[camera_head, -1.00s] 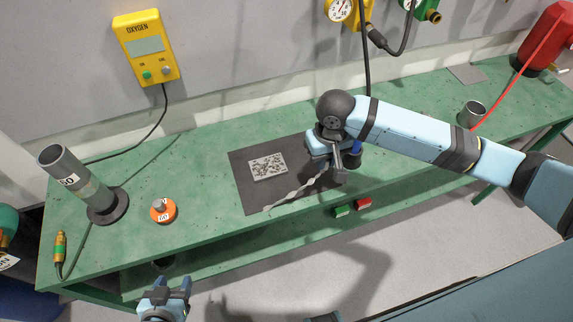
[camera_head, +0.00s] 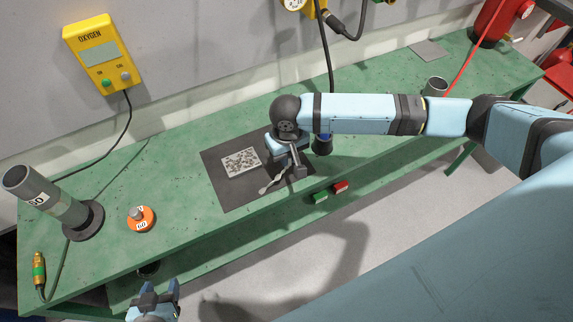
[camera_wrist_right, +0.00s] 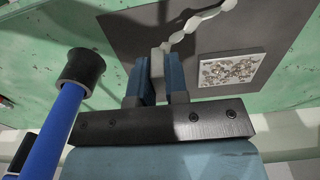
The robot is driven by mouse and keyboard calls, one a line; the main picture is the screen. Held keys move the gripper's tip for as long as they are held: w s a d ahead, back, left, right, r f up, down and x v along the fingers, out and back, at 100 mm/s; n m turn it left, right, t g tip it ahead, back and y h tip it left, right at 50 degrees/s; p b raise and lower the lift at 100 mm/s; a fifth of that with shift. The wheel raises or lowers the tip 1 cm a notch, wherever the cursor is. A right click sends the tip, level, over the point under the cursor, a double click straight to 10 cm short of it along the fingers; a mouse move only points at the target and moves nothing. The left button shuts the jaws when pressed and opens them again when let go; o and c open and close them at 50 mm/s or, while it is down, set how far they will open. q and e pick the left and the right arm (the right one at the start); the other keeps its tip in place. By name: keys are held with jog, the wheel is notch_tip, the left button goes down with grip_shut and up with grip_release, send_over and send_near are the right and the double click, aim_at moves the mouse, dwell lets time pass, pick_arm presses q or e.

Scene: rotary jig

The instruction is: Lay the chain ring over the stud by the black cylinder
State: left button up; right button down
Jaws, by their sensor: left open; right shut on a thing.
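A pale, twisted-link chain (camera_head: 268,187) hangs from my right gripper (camera_head: 291,168) over the dark mat. The right wrist view also shows the chain (camera_wrist_right: 200,20) running up from the fingers. The right gripper (camera_wrist_right: 158,75) is shut on a grey end piece; I cannot tell whether it is the chain ring. A short grey stud-like knob (camera_head: 136,212) stands on an orange disc at left. Beside it a dark grey cylinder (camera_head: 55,200) stands on a black round base. My left gripper (camera_head: 154,296) is open and empty below the bench's front edge.
A speckled plate (camera_head: 241,162) lies on the dark mat (camera_head: 240,199). A black-capped blue handle (camera_wrist_right: 83,67) is close beside the right gripper. Green (camera_head: 320,196) and red (camera_head: 340,187) buttons are on the bench front. The bench between disc and mat is clear.

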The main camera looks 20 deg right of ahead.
aim_at(287, 174)
jog(key=shift+f, duration=2.8)
jog(key=shift+f, duration=0.1)
jog(key=c, duration=1.1)
grip_release()
